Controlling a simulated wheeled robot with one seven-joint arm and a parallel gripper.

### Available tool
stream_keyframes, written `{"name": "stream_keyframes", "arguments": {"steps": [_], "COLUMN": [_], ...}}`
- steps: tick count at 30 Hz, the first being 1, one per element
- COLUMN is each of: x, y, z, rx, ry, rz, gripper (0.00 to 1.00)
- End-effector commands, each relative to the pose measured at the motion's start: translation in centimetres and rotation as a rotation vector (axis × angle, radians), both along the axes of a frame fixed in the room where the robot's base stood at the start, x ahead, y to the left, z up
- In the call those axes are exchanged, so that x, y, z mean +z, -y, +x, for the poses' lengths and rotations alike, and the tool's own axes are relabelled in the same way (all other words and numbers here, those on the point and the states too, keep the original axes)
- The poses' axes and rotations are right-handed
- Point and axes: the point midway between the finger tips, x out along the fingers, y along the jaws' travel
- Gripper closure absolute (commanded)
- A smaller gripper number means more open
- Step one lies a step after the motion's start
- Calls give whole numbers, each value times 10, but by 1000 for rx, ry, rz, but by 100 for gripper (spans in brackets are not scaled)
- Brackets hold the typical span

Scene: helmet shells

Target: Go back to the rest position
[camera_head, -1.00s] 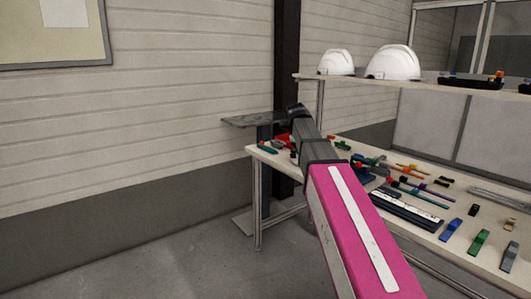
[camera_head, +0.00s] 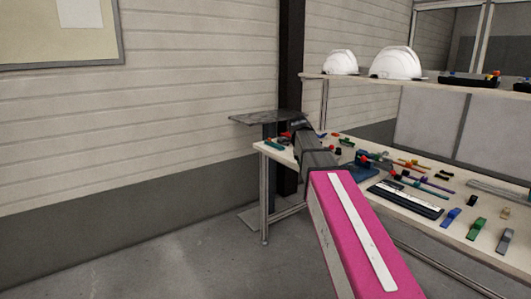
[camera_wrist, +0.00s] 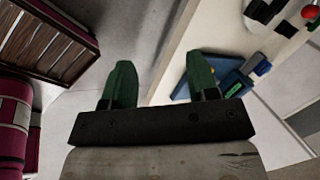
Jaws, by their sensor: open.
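My gripper (camera_wrist: 162,80) shows in the wrist view with two green fingers spread wide apart. Nothing is between the fingers. They hang over the grey floor and the edge of the pale workbench (camera_wrist: 185,45). In the head view my pink arm reaches forward from the lower right, and its dark wrist end lies over the left part of the workbench (camera_head: 455,235). The fingers cannot be made out there.
A blue tool (camera_wrist: 212,72) lies on the bench beside the right finger. Several clamps and tools, including a green clamp (camera_head: 475,228), cover the bench. Two white helmets (camera_head: 340,63) (camera_head: 396,63) stand on the shelf. A dark plate on a stand (camera_head: 262,118) is beyond the bench's left end.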

Motion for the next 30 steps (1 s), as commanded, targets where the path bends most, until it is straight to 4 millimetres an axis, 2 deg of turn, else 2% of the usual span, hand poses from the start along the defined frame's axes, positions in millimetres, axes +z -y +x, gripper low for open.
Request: {"name": "stream_keyframes", "arguments": {"steps": [7, 11, 15, 21, 30], "x": [-55, -99, -149, -213, -291], "y": [5, 9, 14, 19, 23], "z": [-26, -50, -81, -131, -212], "rx": [234, 433, 694, 1071, 1620], "ry": [-102, -178, -265, -365, -445], "rz": [-47, -80, -111, -141, -159], "gripper": [46, 46, 46, 46, 46]}}
